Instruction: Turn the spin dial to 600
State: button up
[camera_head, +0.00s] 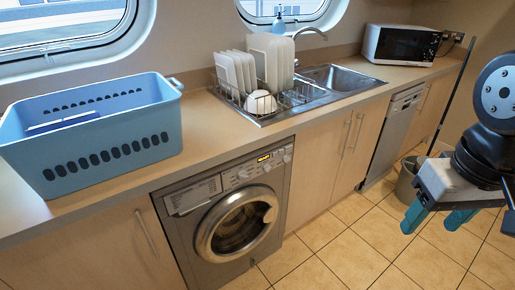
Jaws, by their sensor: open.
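The washing machine (232,222) is silver-grey and built in under the counter, with a round door that looks shut.
A blue laundry basket (95,128) stands on the counter (200,125) at the left. A dish rack (262,100) with white plates stands beside the sink (340,78). A microwave (400,44) is at the back right. A bucket (408,180) stands behind my gripper. The tiled floor (330,250) before the machine is clear.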

aim_at(285, 159)
jog(key=k, duration=0.5)
jog(key=z, duration=1.05)
jog(key=i, duration=1.05)
jog(key=u, duration=1.05)
